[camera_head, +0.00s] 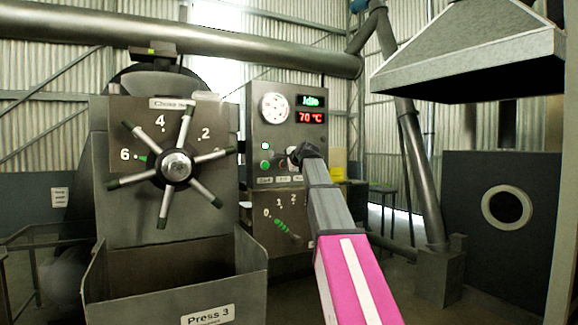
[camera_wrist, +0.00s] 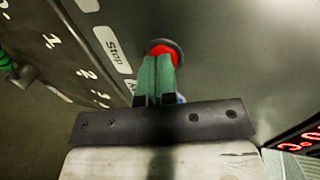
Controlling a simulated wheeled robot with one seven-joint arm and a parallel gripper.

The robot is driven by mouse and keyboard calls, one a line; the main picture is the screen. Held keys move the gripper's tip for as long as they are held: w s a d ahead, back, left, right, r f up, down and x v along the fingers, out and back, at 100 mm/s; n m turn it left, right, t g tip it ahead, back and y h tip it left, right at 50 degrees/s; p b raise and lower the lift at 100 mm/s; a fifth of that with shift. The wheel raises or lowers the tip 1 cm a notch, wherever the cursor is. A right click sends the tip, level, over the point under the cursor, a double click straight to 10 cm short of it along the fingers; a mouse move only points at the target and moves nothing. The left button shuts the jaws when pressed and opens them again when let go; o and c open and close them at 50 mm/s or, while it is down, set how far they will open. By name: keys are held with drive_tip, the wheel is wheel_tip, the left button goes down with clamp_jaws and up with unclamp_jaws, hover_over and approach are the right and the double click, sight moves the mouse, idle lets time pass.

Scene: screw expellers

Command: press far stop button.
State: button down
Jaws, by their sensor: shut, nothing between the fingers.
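A red stop button (camera_wrist: 163,48) with a dark collar sits on the grey panel in the wrist view, beside a white "Stop" label (camera_wrist: 112,47). My gripper (camera_wrist: 159,60) is shut, and its green fingers overlap the lower part of the button. I cannot tell whether the tips touch it. In the camera_head view my gripper (camera_head: 299,153) is at the lower right of the control panel (camera_head: 286,131), in front of its button row. The red button is hidden there behind my gripper.
The panel has a gauge (camera_head: 274,108), an "Idle" display (camera_head: 311,101) and a red 70 °C display (camera_head: 311,117). Below is a green lever (camera_head: 287,230) on a numbered scale. A spoked handwheel (camera_head: 176,165) stands out at left above the Press 3 bin (camera_head: 171,294).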

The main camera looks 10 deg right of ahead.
drive_tip(key=shift+w+a+r, duration=0.1)
drive_tip(key=shift+w+a, duration=0.15)
drive_tip(key=shift+w, duration=0.65)
drive_tip(key=f+v, duration=0.1)
drive_tip(key=v, duration=1.3)
drive_tip(key=shift+s+f, duration=0.2)
drive_tip(key=shift+s, duration=0.35)
